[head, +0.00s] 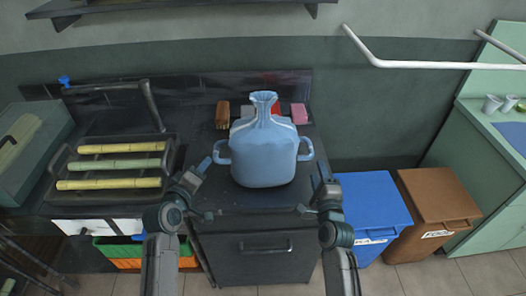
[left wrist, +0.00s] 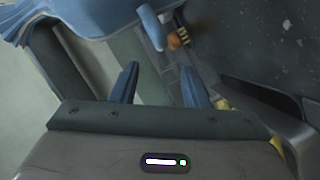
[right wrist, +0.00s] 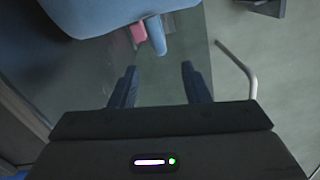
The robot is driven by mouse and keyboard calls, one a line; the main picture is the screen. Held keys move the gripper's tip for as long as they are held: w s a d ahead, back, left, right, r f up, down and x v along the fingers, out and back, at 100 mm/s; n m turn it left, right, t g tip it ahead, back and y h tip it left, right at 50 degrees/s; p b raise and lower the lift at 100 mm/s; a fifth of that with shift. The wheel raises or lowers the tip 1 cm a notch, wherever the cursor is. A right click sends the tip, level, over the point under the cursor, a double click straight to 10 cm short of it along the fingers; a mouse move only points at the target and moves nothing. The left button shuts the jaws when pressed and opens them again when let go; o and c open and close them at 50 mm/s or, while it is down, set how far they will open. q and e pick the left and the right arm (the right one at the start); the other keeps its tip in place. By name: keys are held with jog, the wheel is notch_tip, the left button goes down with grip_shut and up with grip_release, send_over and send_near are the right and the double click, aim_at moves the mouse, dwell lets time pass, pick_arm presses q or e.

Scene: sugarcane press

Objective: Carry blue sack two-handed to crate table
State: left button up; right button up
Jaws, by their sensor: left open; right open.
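The blue sack (head: 264,152) stands upright on the dark counter, with a gathered neck on top and a loop handle on each side. My left gripper (head: 207,188) is open and empty, just left of and below the left handle (head: 221,152). In the left wrist view that handle (left wrist: 152,27) lies ahead of the open fingers (left wrist: 158,80), apart from them. My right gripper (head: 312,195) is open, below the right handle (head: 306,149). In the right wrist view the handle (right wrist: 156,34) lies ahead of the open fingers (right wrist: 158,75). No crate table is recognisable.
Behind the sack are a brown brush (head: 222,114) and a pink block (head: 299,113). A rack with several cane stalks (head: 112,165) is at left. A blue bin (head: 375,205) and a brown bin (head: 440,198) stand right of the counter. Tiled floor is clear at lower right.

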aim_at(216, 149)
pick_arm(q)
jog(key=x, duration=1)
jog(key=shift+w+d+f, duration=0.1)
jog(key=shift+w+f, duration=0.1)
jog(key=shift+w, duration=0.1)
pick_arm(e)
jog(key=w, duration=1)
jog(key=shift+w+a, duration=0.3)
jog(key=shift+w, duration=0.1)
pick_arm(q)
grip_shut()
pick_arm(e)
grip_shut()
pick_arm(q)
jog(key=shift+r, duration=0.1)
pick_arm(e)
jog(key=shift+r, duration=0.15)
